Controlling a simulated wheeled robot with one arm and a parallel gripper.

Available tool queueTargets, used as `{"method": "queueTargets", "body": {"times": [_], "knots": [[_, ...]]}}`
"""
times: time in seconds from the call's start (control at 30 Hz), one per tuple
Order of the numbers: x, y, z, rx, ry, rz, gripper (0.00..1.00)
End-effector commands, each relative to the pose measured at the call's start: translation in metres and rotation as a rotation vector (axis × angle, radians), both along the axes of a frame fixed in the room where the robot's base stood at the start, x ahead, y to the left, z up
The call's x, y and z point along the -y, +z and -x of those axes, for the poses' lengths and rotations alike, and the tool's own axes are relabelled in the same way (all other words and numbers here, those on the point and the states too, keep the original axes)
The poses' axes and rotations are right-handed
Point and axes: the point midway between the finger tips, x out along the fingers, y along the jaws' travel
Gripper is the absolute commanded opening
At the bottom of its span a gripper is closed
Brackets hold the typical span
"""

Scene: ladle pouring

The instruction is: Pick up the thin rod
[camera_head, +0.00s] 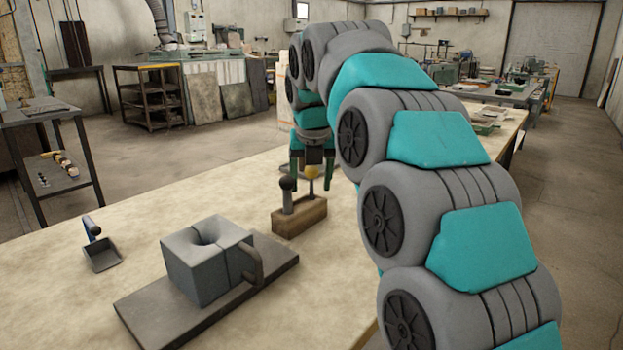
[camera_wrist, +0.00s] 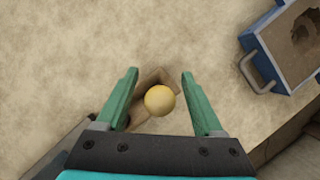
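A wooden block (camera_head: 300,216) on the table holds two upright rods. The thin rod with a yellow ball on top (camera_head: 312,173) stands at its right; a thicker rod with a dark grey knob (camera_head: 287,184) stands at its left. My gripper (camera_head: 312,187) points down over the block, its green fingers open on either side of the yellow-topped rod. In the wrist view the yellow ball (camera_wrist: 159,101) lies between the open fingers, apart from both, with part of the wooden block (camera_wrist: 152,77) behind it. The thin rod's stem is hidden under its ball there.
A grey split mold (camera_head: 205,265) with a round opening and side handle sits on a dark plate left of the block. A small scoop with a blue handle (camera_head: 101,252) lies further left. A blue-sided box with a metal handle (camera_wrist: 262,52) shows in the wrist view.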

Motion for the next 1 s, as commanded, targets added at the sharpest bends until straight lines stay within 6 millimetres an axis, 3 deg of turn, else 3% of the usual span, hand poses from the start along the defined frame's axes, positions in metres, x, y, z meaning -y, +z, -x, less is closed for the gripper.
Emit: {"method": "queueTargets", "body": {"times": [0.07,0.6,1.0], "knots": [[0.0,0.0,-0.0001,0.0,0.0,0.0,0.6],[0.0001,0.0002,0.0,0.0,0.0,0.0,0.0],[-0.0006,0.0015,0.001,0.001,-0.001,-0.001,0.0]]}}
